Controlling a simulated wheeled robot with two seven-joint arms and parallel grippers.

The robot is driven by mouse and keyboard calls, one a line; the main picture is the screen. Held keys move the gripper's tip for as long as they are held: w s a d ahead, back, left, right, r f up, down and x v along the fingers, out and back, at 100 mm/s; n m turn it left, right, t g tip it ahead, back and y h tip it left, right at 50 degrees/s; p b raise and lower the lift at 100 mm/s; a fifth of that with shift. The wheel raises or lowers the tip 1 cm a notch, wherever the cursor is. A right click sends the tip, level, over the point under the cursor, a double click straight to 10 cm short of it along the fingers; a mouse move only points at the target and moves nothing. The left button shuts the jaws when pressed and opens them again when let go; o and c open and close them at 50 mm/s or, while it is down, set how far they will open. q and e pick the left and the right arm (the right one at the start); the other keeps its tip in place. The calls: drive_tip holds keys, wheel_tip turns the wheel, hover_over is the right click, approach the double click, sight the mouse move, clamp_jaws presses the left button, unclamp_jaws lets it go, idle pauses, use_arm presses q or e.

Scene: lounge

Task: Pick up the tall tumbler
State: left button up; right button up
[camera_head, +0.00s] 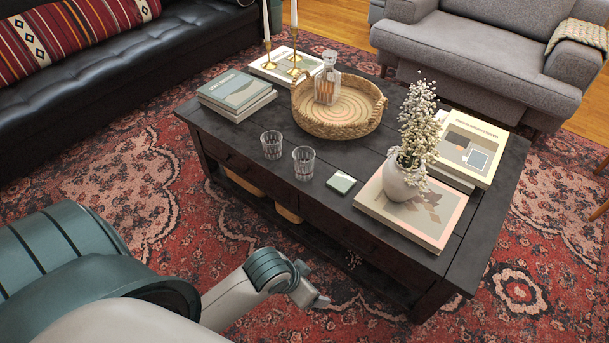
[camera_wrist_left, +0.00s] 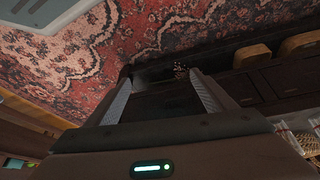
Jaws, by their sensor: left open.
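Two clear ribbed glass tumblers stand upright on the dark coffee table (camera_head: 240,148) near its front edge. One tumbler (camera_head: 271,145) is at the left, and the other tumbler (camera_head: 303,163) is just right of it and nearer to me. They look alike in height; I cannot tell which is the tall one. My left gripper (camera_head: 314,287) is low in front of the table, below the tabletop and apart from both tumblers. In the left wrist view its two fingers (camera_wrist_left: 163,92) are spread with nothing between them. My right gripper is not in view.
A woven tray (camera_head: 345,129) with a glass decanter (camera_head: 327,80) stands behind the tumblers. A book stack (camera_head: 237,92) lies left, and a coaster (camera_head: 341,183) and white flower vase (camera_head: 405,178) on a book lie right. The table's front edge lies between gripper and tumblers.

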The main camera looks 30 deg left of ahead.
sight(302, 154)
use_arm(q)
drive_tip(key=w+a+r, duration=0.6)
drive_tip(key=w, duration=0.5)
drive_tip(key=w+a+r, duration=0.5)
drive_tip(key=w+a, duration=0.1)
drive_tip(key=w, duration=0.4)
drive_tip(key=w+a+r+n+y, duration=0.1)
drive_tip(key=w+a+r, duration=0.3)
drive_tip(key=a+r, duration=0.4)
drive_tip(key=shift+w+a+r+n+b, duration=0.25)
drive_tip(key=shift+w+a+n+b, duration=0.15)
drive_tip(key=shift+a+n, duration=0.65)
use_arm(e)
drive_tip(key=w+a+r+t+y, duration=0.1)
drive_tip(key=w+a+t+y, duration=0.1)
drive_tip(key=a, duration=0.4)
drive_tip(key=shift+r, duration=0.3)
use_arm(q)
drive_tip(key=shift+a, duration=0.1)
